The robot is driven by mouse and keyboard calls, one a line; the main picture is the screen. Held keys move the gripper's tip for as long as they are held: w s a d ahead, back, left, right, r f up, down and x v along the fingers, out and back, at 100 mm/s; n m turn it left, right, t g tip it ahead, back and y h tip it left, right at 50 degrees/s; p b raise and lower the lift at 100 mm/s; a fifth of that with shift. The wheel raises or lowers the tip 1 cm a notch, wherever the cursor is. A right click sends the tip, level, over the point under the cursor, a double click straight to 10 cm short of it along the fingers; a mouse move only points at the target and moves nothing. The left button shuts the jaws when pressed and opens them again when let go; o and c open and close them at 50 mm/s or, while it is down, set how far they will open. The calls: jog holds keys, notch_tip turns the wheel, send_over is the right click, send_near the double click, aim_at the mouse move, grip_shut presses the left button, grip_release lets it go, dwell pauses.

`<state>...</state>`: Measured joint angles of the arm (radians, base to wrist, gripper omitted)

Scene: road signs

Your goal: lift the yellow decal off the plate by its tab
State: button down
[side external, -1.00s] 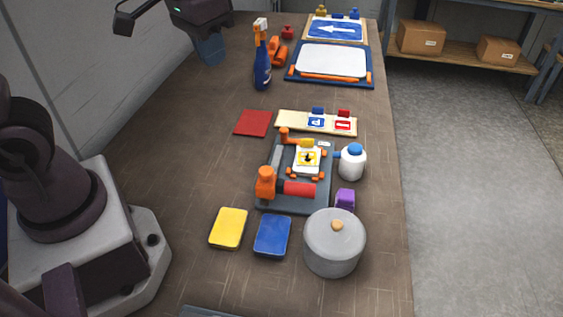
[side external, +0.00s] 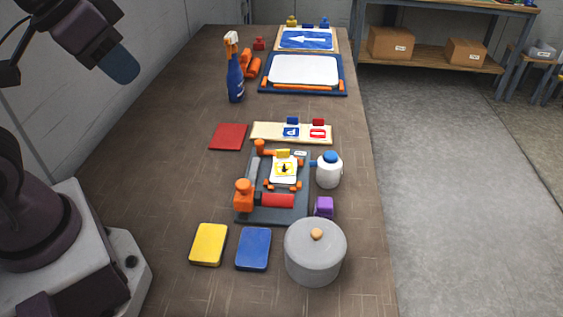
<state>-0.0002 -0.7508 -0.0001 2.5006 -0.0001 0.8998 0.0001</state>
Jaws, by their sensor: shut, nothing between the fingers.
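The yellow decal (side external: 284,169), with a black mark on it, lies on a small white plate (side external: 275,181). Its yellow tab (side external: 283,153) shows at the plate's far edge. The plate sits among orange clamps on a dark grey fixture (side external: 262,215) mid-table. My gripper (side external: 124,70), with a blue end, is at the upper left, high and well away from the decal. It is shut and empty; its separate fingers cannot be made out.
A red roller (side external: 277,200) lies across the fixture's near part. A white bottle (side external: 328,171) and purple block (side external: 323,206) stand to its right. A grey lidded pot (side external: 315,255) is in front. A blue spray bottle (side external: 235,78) stands behind. The table's left middle is clear.

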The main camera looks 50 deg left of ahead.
dwell(0.3)
jog(key=c, duration=0.6)
grip_release()
jog(key=shift+c, duration=0.2)
jog(key=shift+f, duration=0.1)
